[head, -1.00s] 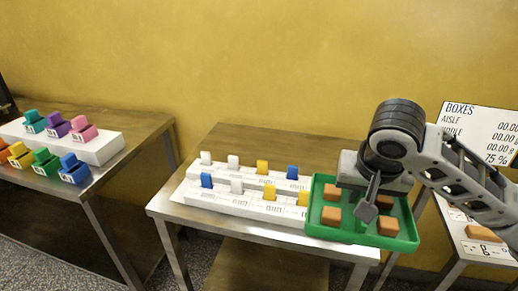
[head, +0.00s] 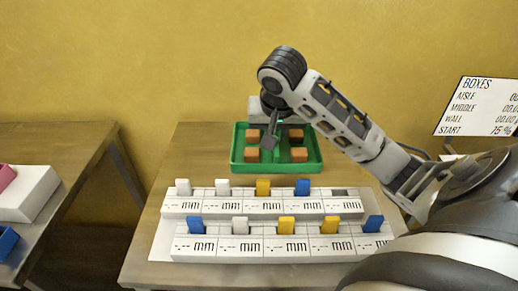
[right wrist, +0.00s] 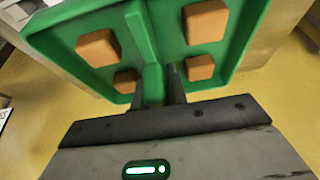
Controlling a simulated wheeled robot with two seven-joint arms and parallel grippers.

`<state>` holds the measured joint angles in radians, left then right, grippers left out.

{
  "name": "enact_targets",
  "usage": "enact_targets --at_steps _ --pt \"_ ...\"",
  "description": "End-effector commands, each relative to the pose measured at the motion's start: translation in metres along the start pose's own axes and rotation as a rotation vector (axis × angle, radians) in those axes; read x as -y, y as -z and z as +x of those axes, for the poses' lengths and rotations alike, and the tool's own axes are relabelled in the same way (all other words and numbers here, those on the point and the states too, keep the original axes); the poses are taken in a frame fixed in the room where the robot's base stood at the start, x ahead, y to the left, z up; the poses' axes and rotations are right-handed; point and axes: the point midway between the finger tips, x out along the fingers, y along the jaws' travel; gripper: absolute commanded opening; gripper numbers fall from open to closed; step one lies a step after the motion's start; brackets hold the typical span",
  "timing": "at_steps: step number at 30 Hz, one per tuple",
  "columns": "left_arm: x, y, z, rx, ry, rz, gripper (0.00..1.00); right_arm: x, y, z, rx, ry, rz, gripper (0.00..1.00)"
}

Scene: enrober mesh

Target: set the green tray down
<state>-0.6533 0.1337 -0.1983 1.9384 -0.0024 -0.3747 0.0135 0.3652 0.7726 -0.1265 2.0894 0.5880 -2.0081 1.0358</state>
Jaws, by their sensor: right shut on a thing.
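The green tray (head: 277,168) is a shallow rectangle at the back of the middle table, behind the white labelled blocks. Several orange-brown blocks (head: 252,155) sit in it. My right gripper (head: 270,137) is above the tray's middle and shut on its green central grip. In the right wrist view the tray (right wrist: 75,22) fills the top, with the dark fingers (right wrist: 157,88) on either side of the grip (right wrist: 153,85). I cannot tell whether the tray's underside touches the table. My left gripper is out of view.
Two rows of white labelled blocks (head: 262,208) with coloured tabs stand in front of the tray on the wooden table (head: 200,145). Bare tabletop shows left and right of the tray. A second table (head: 75,140) is at left, and a sign (head: 480,105) at right.

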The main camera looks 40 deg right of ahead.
Motion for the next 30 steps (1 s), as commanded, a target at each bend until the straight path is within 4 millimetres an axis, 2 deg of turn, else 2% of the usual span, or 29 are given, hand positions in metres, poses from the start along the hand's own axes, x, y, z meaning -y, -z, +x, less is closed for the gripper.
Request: enact_targets --at_steps 3,10,17,23,30 --pt "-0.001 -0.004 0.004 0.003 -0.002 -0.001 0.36 0.013 0.015 0.022 0.000 -0.001 0.002 0.00" --pt "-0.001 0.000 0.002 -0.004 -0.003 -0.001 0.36 0.028 0.025 0.065 -0.002 -0.001 0.000 0.00" --pt "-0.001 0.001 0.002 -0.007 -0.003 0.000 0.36 0.034 0.029 0.085 -0.004 -0.001 0.001 0.00" --pt "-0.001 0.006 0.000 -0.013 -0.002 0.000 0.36 0.034 0.019 0.109 -0.003 -0.001 -0.001 0.00" --pt "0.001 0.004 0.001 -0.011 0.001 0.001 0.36 0.034 0.018 0.112 -0.005 0.001 0.001 0.00"
